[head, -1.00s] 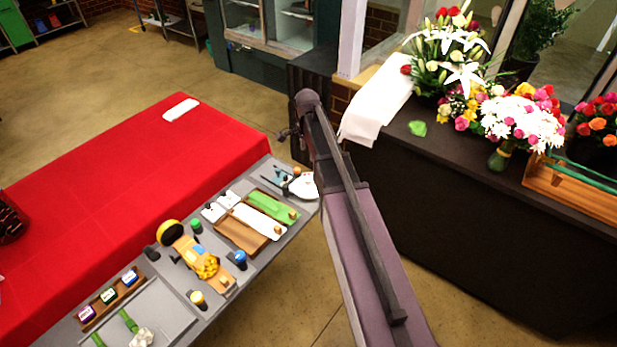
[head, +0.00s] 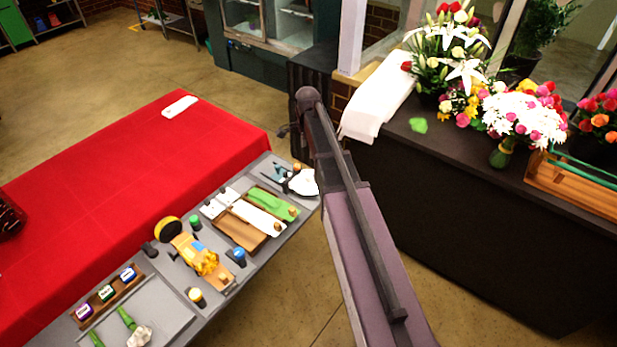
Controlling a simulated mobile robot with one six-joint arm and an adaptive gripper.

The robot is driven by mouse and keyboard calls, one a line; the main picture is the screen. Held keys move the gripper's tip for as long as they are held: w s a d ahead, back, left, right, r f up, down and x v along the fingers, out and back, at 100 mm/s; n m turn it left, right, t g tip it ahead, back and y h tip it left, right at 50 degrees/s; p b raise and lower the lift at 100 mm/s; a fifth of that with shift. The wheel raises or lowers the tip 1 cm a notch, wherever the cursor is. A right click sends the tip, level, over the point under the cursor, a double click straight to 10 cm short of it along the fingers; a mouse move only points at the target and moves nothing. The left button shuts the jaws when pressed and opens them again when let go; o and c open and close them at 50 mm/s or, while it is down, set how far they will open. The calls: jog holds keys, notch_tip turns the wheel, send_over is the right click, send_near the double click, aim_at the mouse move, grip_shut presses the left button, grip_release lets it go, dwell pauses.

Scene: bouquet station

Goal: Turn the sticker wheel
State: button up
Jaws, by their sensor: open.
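A bunched yellow part (head: 205,263) is at the device's front. My arm crosses the middle of the head view, to the right of the bench. My gripper cannot be made out; the arm's far end hides that area, with only a small dark part showing at its left. Nothing is seen touching the wheel.
The grey bench (head: 160,290) also holds labelled pots (head: 106,292), knob-like jars (head: 196,295), a wooden tray (head: 238,232) with white and green rolls, and tools. A red-covered table (head: 110,180) adjoins it. A dark counter (head: 450,210) with flowers stands right. Floor shows between them.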

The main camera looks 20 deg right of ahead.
aim_at(309, 175)
jog(key=shift+s+f+b, duration=0.15)
jog(key=shift+f+b, duration=5.7)
jog(key=shift+f, duration=0.25)
grip_shut()
